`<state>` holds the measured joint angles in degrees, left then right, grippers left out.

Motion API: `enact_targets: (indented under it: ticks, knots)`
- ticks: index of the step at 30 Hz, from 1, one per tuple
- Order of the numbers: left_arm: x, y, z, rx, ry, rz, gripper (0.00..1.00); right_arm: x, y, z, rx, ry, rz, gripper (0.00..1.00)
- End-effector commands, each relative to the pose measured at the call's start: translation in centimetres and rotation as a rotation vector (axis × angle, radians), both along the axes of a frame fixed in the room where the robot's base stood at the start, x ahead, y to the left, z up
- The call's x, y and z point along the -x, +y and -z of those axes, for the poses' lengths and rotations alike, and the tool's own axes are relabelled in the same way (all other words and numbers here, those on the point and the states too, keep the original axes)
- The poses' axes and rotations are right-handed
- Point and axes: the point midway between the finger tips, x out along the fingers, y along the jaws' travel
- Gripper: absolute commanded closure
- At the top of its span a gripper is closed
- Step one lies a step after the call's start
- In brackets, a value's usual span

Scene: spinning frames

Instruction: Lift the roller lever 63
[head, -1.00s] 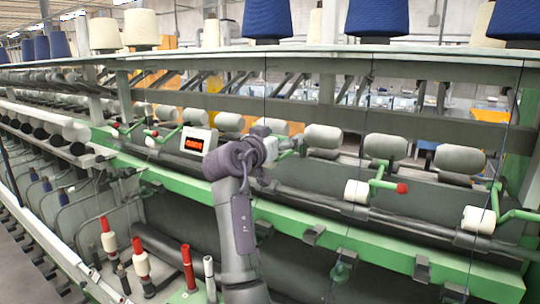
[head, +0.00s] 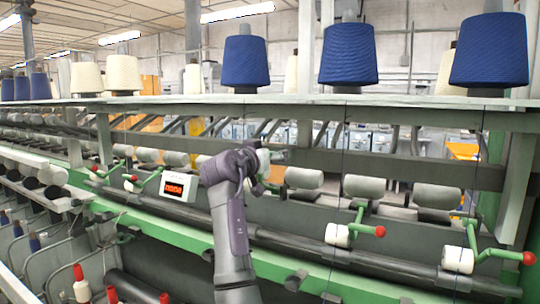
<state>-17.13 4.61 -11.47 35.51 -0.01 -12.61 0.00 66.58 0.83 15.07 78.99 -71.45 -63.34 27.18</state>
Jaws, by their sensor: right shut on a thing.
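My right gripper (head: 268,160) is at the row of grey rollers, just right of the red-digit display (head: 170,188). It is shut on a green roller lever (head: 275,189), of which only small green parts show below and beside the fingers. The gripper sits a little above the level of the nearest grey roller (head: 304,178). The lever's knob and white roller are hidden by my gripper and arm. I cannot read a lever number clearly. My left gripper is not in view.
Another green lever (head: 150,181) is left of the display. Blue and cream yarn cones stand on the shelf (head: 400,103) above.

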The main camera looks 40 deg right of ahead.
Motion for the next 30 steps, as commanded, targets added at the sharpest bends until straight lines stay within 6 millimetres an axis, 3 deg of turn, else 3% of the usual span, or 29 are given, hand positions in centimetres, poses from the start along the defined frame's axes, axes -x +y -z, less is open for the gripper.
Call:
enact_targets:
  ticks: [10, 11, 14, 25, 30]
  knots:
    - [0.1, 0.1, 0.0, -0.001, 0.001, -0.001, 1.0, 0.0, -0.1, -0.1, 0.003, -0.002, 0.001, 0.84]
    - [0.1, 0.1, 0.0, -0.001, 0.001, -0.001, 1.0, 0.0, -0.1, -0.1, 0.003, -0.002, 0.001, 0.17]
    - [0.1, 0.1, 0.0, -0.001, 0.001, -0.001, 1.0, 0.0, -0.1, -0.1, 0.003, -0.001, 0.001, 0.0]
    - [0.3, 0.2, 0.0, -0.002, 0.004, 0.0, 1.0, 0.0, 0.1, 0.0, 0.0, 0.001, 0.0, 0.0]
    - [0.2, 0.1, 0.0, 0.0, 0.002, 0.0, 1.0, 0.7, 2.0, 0.1, 0.001, 0.001, -0.002, 0.0]
